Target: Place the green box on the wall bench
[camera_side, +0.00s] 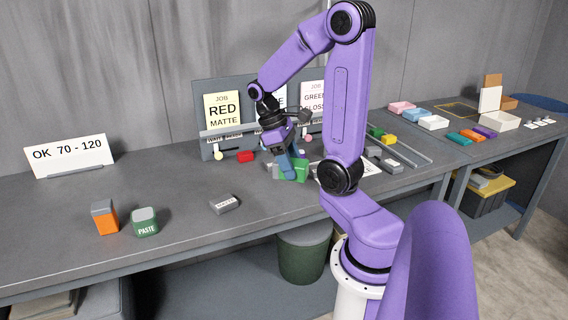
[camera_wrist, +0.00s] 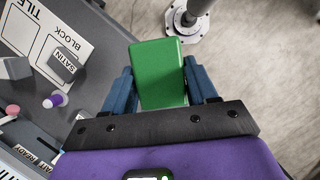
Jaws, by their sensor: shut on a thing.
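The green box (camera_wrist: 160,75) is between the two blue fingers of my gripper (camera_wrist: 160,88) in the wrist view, and the gripper is shut on it. In the side view, the green box (camera_side: 296,170) shows under my gripper (camera_side: 288,165), near the front edge of the long grey bench (camera_side: 170,200) by the wall. I cannot tell whether the box touches the bench top. A second grey bench (camera_side: 545,135) stands at the right; the frames do not settle which one is called the wall bench.
An orange block (camera_side: 105,220), a green PASTE block (camera_side: 145,224) and a grey MATTE block (camera_side: 223,204) stand at the left. The right bench holds several coloured boxes and a cream tray (camera_side: 499,121).

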